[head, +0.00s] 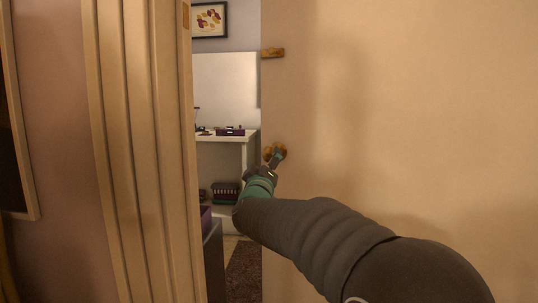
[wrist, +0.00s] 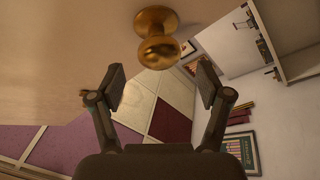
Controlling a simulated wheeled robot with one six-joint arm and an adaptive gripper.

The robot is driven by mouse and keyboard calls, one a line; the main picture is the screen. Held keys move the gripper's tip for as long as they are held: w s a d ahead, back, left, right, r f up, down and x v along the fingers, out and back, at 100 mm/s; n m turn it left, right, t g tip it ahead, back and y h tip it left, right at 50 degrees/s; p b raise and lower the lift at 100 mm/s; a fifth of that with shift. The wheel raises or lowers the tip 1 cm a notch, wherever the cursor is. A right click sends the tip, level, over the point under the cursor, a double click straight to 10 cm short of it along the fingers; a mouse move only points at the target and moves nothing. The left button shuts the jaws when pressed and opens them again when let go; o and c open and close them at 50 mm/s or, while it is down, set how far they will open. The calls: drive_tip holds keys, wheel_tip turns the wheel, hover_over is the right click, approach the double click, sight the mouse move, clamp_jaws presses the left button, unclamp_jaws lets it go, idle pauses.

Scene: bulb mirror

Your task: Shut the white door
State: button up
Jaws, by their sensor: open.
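The white door (head: 420,110) looks cream in the warm light and fills the right of the head view. It stands ajar, with a gap between its left edge and the door frame (head: 140,150). A round brass knob (head: 280,149) sits near that edge; it also shows large at the top of the wrist view (wrist: 157,40). My gripper (head: 272,165) is close to the knob, partly hidden by my own arm in the head view. In the wrist view my gripper (wrist: 161,83) has its fingers spread with nothing between them, and the knob lies just beyond the fingertips.
A brass piece (head: 273,53) sticks out at the door's edge above the knob. Through the gap are a white desk (head: 225,136) with small items, a dark rug (head: 243,270) and a framed picture (head: 209,20). Another frame (head: 18,120) hangs on the left wall.

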sight(269, 157)
drive_tip(key=shift+x, duration=2.55)
